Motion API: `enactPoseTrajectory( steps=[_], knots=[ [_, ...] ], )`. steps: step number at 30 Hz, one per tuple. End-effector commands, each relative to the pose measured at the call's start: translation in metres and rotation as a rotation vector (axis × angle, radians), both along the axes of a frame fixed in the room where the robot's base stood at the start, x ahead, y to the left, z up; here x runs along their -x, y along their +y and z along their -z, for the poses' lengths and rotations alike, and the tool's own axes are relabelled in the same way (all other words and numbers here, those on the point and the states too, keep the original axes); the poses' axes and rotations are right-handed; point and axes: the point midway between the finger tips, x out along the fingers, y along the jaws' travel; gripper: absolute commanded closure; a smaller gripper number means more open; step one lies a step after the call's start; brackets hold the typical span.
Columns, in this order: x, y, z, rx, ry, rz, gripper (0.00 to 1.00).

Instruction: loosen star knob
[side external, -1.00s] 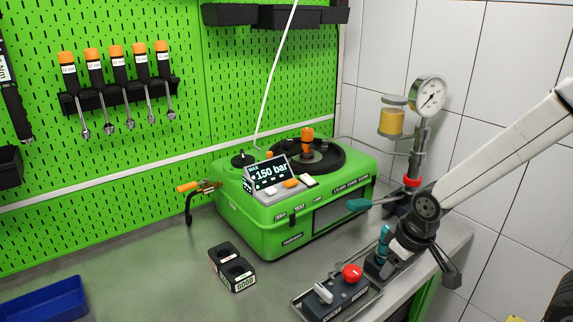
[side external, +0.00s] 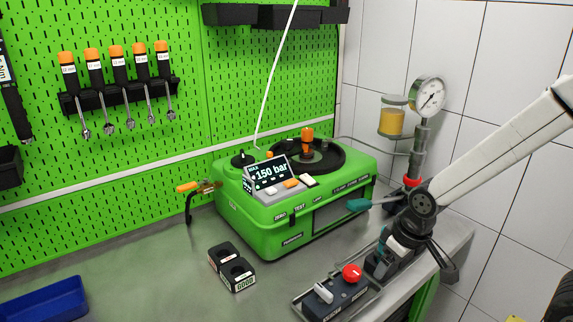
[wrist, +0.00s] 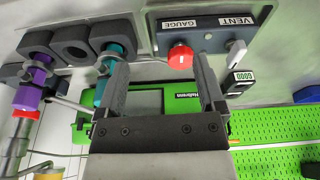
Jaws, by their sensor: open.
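A red lobed knob (side external: 352,272) sits on the dark valve block (side external: 337,292) at the bench's front edge. In the wrist view the red knob (wrist: 180,56) is on the block beside the label GAUGE, just beyond the right fingertip. My gripper (wrist: 160,64) is open and empty, apart from the knob. Its left finger is close to a teal fitting (wrist: 106,77), and contact cannot be told. In the side view my gripper is low at the right, behind the block, and its fingertips are hard to make out.
The green pump (side external: 285,240) stands behind, its display reading 150 bar. A pressure gauge (side external: 429,95) rises at the right. A dark holder (wrist: 75,45) carries teal and purple fittings. A white lever (side external: 323,292) is beside the red knob.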

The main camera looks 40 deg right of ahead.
Motion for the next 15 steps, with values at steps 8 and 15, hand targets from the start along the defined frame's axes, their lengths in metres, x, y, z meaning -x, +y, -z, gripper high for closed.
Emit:
enactPoseTrajectory(
  steps=[8, 15],
  knots=[
    [-0.05, -0.001, -0.018, 0.067, -0.011, -0.239, 0.12],
    [-0.113, -0.002, -0.043, 0.165, -0.016, -0.568, 0.12]
  ],
)
